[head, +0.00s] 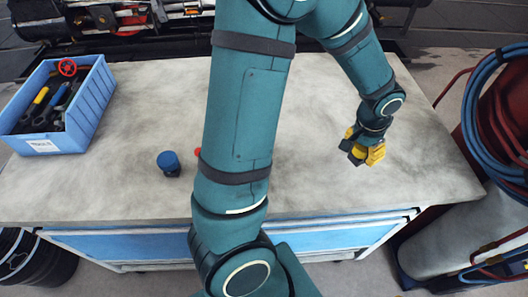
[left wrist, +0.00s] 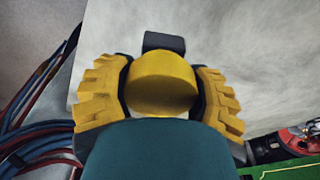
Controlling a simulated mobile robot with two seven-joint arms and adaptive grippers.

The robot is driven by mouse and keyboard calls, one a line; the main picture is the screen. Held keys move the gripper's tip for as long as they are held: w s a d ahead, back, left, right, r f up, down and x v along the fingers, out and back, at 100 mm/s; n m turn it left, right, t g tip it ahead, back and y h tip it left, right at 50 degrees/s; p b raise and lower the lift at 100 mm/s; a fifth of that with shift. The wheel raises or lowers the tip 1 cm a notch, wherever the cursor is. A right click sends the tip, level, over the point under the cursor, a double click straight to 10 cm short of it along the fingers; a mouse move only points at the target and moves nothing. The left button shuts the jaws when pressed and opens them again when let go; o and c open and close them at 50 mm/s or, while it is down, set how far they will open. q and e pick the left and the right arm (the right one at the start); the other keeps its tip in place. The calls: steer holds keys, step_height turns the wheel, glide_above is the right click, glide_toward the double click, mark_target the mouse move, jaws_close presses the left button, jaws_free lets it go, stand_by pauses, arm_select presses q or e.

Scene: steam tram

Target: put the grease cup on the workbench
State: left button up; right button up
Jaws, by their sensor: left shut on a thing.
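My left gripper (head: 364,152) is over the right part of the workbench (head: 310,110) in the head view. It is shut on a yellow round thing, likely the grease cup (left wrist: 163,82), seen between the yellow toothed finger pads in the left wrist view. A dark block (left wrist: 164,41) shows just past the cup. The pale bench top lies behind it; I cannot tell whether the cup touches the top. My right gripper is not in view.
A blue bin (head: 88,108) of tools stands at the bench's left end. A small blue-capped thing (head: 168,162) and a partly hidden red thing (head: 198,152) are left of my arm. Hoses (head: 490,110) hang at the right. Bench top around the gripper is clear.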

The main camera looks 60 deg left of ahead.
arm_select(q)
steer(key=s+a+r, duration=0.3)
steer(key=s+a, duration=0.2)
steer(key=a, duration=0.3)
steer(key=shift+m, duration=0.3)
step_height(320, 180, down, 11)
steer(key=b, duration=0.3)
steer(key=shift+s+r, duration=0.1)
steer(key=shift+r, duration=0.15)
steer(key=shift+f, duration=0.2)
steer(key=o, duration=1.4)
steer(key=shift+o, duration=0.2)
